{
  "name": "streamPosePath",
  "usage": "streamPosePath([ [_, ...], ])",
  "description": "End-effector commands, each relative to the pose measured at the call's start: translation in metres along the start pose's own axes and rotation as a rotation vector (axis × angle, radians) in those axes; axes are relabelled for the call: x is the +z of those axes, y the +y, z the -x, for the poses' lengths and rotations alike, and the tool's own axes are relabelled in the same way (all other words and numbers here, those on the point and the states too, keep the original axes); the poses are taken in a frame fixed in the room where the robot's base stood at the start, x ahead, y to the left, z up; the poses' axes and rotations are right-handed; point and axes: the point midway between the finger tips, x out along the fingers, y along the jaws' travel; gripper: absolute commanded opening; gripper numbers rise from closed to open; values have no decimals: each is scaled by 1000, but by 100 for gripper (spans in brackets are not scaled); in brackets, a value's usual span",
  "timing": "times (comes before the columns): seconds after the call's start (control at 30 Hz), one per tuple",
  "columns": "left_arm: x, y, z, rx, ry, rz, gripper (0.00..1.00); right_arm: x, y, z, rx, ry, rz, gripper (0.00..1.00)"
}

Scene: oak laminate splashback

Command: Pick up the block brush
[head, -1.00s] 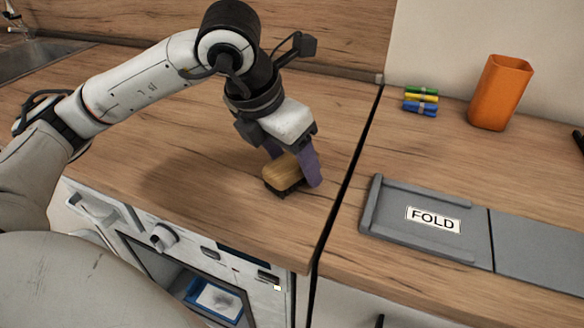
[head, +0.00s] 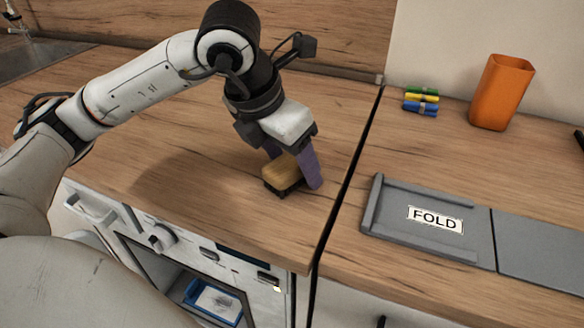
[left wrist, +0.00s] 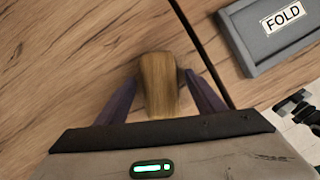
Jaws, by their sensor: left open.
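The block brush (head: 282,176) has a tan wooden top and dark bristles underneath. It rests on the wooden counter near the front edge, left of the gap between the counters. My left gripper (head: 295,172) points down over it with its purple fingers on either side. In the left wrist view the brush (left wrist: 157,84) sits between the open fingers of the left gripper (left wrist: 162,88). The right finger looks close to the brush; contact cannot be told. My right gripper is not in view.
A grey folding board marked FOLD (head: 380,222) lies on the right counter. A sink (head: 40,60) is at the far left. The counter left of the brush is clear.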

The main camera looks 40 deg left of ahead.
Motion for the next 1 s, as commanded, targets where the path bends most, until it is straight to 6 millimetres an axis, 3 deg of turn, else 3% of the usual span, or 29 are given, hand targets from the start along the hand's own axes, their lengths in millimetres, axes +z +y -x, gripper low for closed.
streamPosePath([
  [0.07,0,0,0,0,0,0,62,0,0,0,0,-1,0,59],
  [0.37,0,0,0,0,-1,0,12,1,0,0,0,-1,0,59],
  [0.73,6,0,12,-1,-4,0,12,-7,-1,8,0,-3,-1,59],
  [1.0,29,-1,66,-1,-6,-1,12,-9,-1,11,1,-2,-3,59],
])
